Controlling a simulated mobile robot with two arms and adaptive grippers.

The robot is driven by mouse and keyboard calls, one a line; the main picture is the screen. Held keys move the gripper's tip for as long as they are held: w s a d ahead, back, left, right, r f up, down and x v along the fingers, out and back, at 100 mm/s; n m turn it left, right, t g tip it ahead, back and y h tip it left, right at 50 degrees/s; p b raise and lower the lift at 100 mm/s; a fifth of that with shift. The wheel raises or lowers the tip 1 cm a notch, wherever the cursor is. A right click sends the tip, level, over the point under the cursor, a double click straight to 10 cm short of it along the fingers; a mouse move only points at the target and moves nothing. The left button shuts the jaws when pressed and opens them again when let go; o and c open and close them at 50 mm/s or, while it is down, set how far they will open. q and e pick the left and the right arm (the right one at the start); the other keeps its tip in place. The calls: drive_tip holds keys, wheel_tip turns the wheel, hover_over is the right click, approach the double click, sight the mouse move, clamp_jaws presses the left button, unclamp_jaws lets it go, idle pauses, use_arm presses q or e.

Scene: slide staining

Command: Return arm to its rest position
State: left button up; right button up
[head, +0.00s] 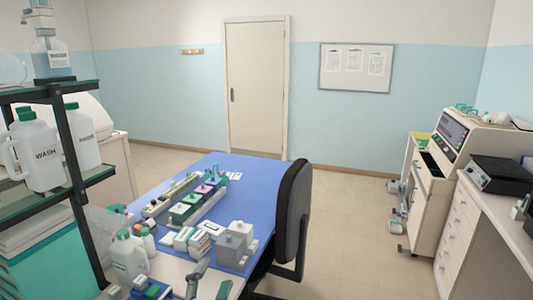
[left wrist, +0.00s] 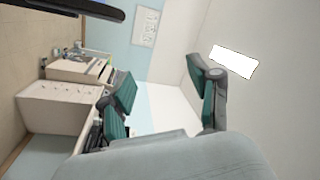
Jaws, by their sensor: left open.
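My left gripper (head: 211,286) shows only in part at the bottom edge of the head view, near the front of the bench. In the left wrist view, its two grey fingers with green pads (left wrist: 163,88) stand wide apart. Nothing is between them; the pale wall shows through the gap. The rest of the left arm is out of the head view. My right gripper is in neither view.
A blue-topped bench (head: 255,190) carries a staining rack with coloured blocks (head: 195,203) and grey blocks (head: 236,245). A wash bottle (head: 129,258) and shelf (head: 65,125) stand left. A black chair (head: 292,210) stands right. Floor (head: 350,240) beyond it is clear.

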use_arm(q)
drive_tip(key=s+a+f+n+g+y, duration=0.2)
drive_tip(key=s+a+f+n+g, duration=0.2)
drive_tip(key=f, duration=0.4)
drive_tip(key=s+a+f+n+g+y, duration=0.3)
drive_tip(key=s+a+f+n, duration=0.1)
drive_tip(key=f, duration=0.4)
drive_tip(key=s+a+f+n+g, duration=0.15)
drive_tip(key=s+f+g, duration=0.3)
drive_tip(key=s, duration=0.45)
drive_tip(key=s+a+f+n+g, duration=0.1)
drive_tip(key=s+f+n+g, duration=0.3)
drive_tip(key=s, duration=0.5)
wheel_tip(320, 180, down, 31)
drive_tip(key=m+g+b, duration=0.1)
drive_tip(key=m+b, duration=0.1)
drive_tip(key=b, duration=0.3)
drive_tip(key=s+a+f+b, duration=0.1)
drive_tip(key=s+f+b, duration=0.1)
drive_tip(key=s+f, duration=0.6)
drive_tip(key=s+a+f+g+b, duration=0.1)
drive_tip(key=s+f+b, duration=0.2)
drive_tip(key=s+f, duration=0.6)
wheel_tip(320, 180, down, 5)
drive_tip(key=shift+s+a+h, duration=0.15)
drive_tip(key=shift+a+h, duration=0.15)
